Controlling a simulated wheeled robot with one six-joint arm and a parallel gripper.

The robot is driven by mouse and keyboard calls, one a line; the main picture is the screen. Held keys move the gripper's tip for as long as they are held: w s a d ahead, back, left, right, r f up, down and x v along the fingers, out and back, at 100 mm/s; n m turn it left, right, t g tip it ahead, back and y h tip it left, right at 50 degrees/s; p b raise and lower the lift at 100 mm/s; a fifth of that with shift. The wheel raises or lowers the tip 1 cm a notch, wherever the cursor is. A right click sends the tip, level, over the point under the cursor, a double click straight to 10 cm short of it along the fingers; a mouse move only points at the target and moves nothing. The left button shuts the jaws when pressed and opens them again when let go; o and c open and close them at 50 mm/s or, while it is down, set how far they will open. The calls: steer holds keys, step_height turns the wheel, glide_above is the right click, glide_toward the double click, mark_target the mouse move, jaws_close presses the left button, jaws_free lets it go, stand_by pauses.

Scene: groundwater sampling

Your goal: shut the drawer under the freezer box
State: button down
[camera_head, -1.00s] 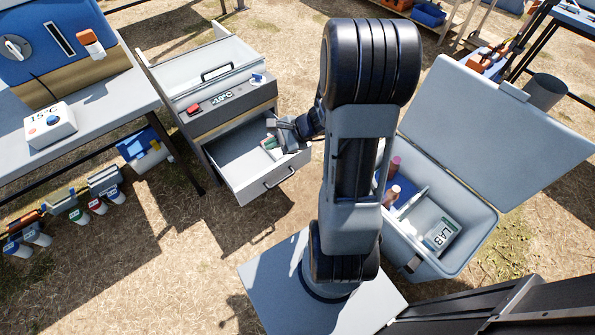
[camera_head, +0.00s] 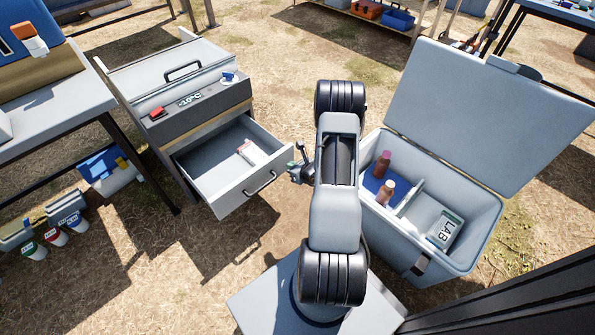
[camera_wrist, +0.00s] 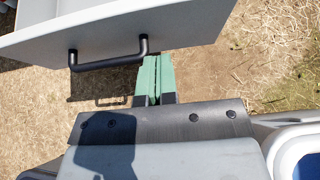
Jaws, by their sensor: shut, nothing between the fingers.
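The drawer (camera_head: 222,165) under the freezer box (camera_head: 180,85) stands pulled out, with a small white and red item (camera_head: 251,152) lying inside it. The drawer's front carries a dark bar handle (camera_head: 259,184). In the wrist view the drawer front (camera_wrist: 110,38) and its handle (camera_wrist: 108,60) fill the upper left. My gripper (camera_head: 294,167) is outside the drawer, just right of its front. Its green fingertips (camera_wrist: 154,78) are together and empty, close to the handle's right end; whether they touch the drawer front I cannot tell.
An open cooler (camera_head: 430,215) with bottles and a LAB box stands to the right, its lid raised. A table (camera_head: 60,105) stands at the left, with a blue and white container (camera_head: 108,172) below it. Bare dry ground lies in front of the drawer.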

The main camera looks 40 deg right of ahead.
mark_target(276, 158)
steer(key=x, duration=0.2)
steer(key=b+x, duration=0.1)
steer(key=x, duration=0.2)
steer(key=shift+w+a+r, duration=0.15)
steer(key=shift+w+r, duration=0.15)
steer(key=shift+w, duration=0.1)
steer(key=shift+w+r+b, duration=0.1)
steer(key=shift+w+b, duration=0.4)
steer(key=shift+w, duration=0.4)
steer(key=shift+a, duration=0.1)
